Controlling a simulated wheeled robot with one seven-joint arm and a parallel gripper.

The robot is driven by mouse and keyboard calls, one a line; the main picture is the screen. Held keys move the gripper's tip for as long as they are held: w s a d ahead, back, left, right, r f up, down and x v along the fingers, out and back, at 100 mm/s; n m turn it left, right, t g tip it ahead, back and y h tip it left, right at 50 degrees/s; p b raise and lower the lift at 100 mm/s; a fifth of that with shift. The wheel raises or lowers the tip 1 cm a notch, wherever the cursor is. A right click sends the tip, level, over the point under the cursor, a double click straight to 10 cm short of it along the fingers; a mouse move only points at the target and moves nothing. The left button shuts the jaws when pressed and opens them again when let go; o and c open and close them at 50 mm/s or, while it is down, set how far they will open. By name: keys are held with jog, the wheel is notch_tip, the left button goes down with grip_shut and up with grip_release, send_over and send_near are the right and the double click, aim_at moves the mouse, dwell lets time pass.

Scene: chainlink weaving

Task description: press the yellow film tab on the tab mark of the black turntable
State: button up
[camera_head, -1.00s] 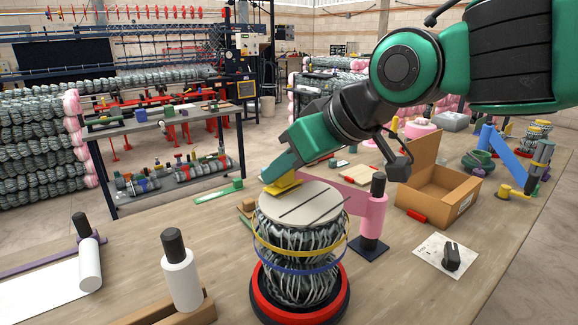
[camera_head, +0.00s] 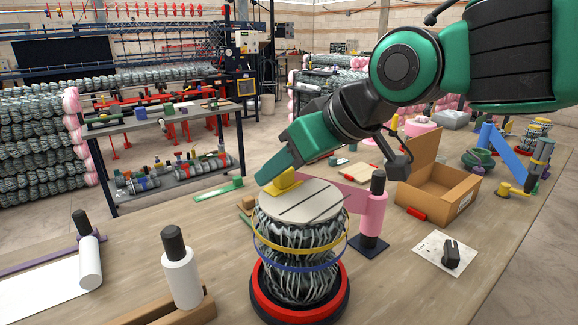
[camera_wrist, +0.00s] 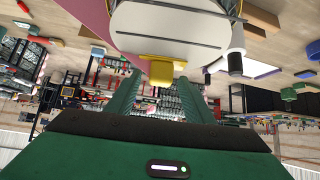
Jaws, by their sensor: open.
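The black turntable (camera_head: 340,305) with a red ring carries an upright roll of grey wire mesh (camera_head: 298,228). A pale round plate (camera_head: 310,206) lies on top of the roll. A yellow piece (camera_head: 284,181) sits at the plate's far left edge; I cannot tell whether it is the film tab. It also shows in the wrist view (camera_wrist: 162,72). My gripper (camera_head: 266,178) is beside this piece. In the wrist view its green fingers (camera_wrist: 160,92) are apart, with the piece just beyond them. I cannot make out the tab mark.
Pink film (camera_head: 340,190) runs from a pink roll (camera_head: 373,215) behind the mesh roll. Yellow and blue bands ring the mesh. A cardboard box (camera_head: 437,190) stands at right, a white roll (camera_head: 181,275) at left. The bench front right is mostly clear.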

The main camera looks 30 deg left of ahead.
jog(key=v, duration=1)
jog(key=shift+d+r, duration=0.25)
jog(key=shift+d, duration=0.05)
jog(key=shift+w, duration=0.1)
jog(key=w+d+f+m+t+h, duration=0.1)
jog(key=w+d+f+m+h, duration=0.25)
jog(key=d, duration=0.65)
jog(key=w+d+f+m+h, duration=0.1)
jog(key=w+d+f+m, duration=0.25)
jog(key=d+f, duration=0.45)
jog(key=w+d+f+m+t+h, duration=0.15)
jog(key=w+d, duration=0.25)
jog(key=d, duration=0.8)
jog(key=s+d+f+m+g+h, duration=0.1)
jog(key=s+d+f+m+g, duration=0.25)
jog(key=d, duration=0.55)
jog(key=s+d+f+m+h, duration=0.25)
jog(key=s+d+f, duration=0.3)
jog(key=d, duration=0.35)
jog(key=s+d+f+m+g, duration=0.1)
jog(key=s+d+f+m, duration=0.2)
jog(key=s, duration=0.3)
jog(key=s+d+f+m+g, duration=0.1)
jog(key=s+d+f+m, duration=0.2)
jog(key=s, duration=0.3)
jog(key=shift+d+f+y, duration=0.35)
jog(key=shift+d+f, duration=0.05)
jog(key=shift+d, duration=0.4)
